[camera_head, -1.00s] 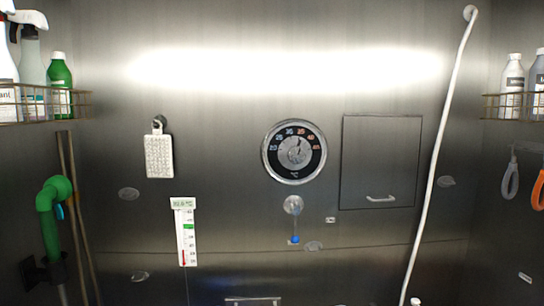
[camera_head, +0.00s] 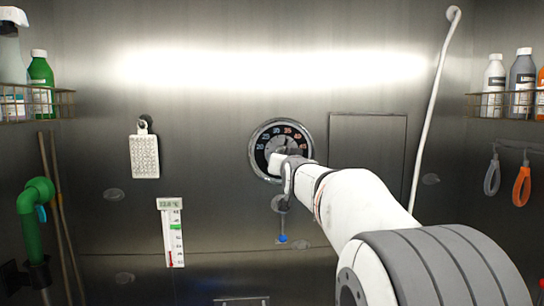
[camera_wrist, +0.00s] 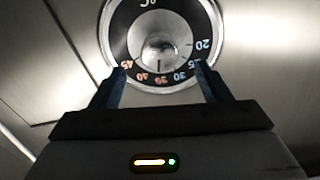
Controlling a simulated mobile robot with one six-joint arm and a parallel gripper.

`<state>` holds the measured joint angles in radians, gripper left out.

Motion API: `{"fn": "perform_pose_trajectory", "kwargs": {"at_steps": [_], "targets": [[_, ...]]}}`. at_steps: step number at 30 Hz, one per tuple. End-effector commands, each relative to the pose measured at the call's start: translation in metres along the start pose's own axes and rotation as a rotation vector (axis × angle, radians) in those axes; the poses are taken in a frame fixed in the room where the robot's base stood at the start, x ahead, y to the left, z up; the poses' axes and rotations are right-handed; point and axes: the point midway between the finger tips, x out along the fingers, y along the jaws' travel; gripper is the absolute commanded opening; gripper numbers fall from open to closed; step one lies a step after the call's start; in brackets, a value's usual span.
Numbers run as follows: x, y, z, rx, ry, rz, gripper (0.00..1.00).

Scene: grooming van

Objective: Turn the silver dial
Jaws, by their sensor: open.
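The silver dial (camera_head: 270,150) sits in the middle of a round black gauge with numbers on the steel wall; my arm's end covers part of it in the head view. In the wrist view the silver dial (camera_wrist: 160,45) shows with its round knob, upside down, numbers from 20 to 45 around it. My gripper (camera_wrist: 160,80) is open, its two fingers apart at the gauge's lower rim in that view, with nothing between them. In the head view my gripper (camera_head: 284,162) is in front of the gauge; its fingers are hard to make out.
A small lever with a blue tip (camera_head: 283,238) hangs below the gauge. A closed cabinet door (camera_head: 368,150) is to the right, partly behind my arm. A white hose (camera_head: 432,110) runs down the wall.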

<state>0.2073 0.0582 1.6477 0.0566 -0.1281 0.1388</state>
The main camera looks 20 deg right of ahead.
Motion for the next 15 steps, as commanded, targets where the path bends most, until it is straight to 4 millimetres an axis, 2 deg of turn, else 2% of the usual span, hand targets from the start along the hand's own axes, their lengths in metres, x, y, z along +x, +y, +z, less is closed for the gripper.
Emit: {"fn": "perform_pose_trajectory", "kwargs": {"at_steps": [15], "targets": [[0.067, 0.001, -0.005, 0.001, 0.008, 0.001, 0.7]]}}
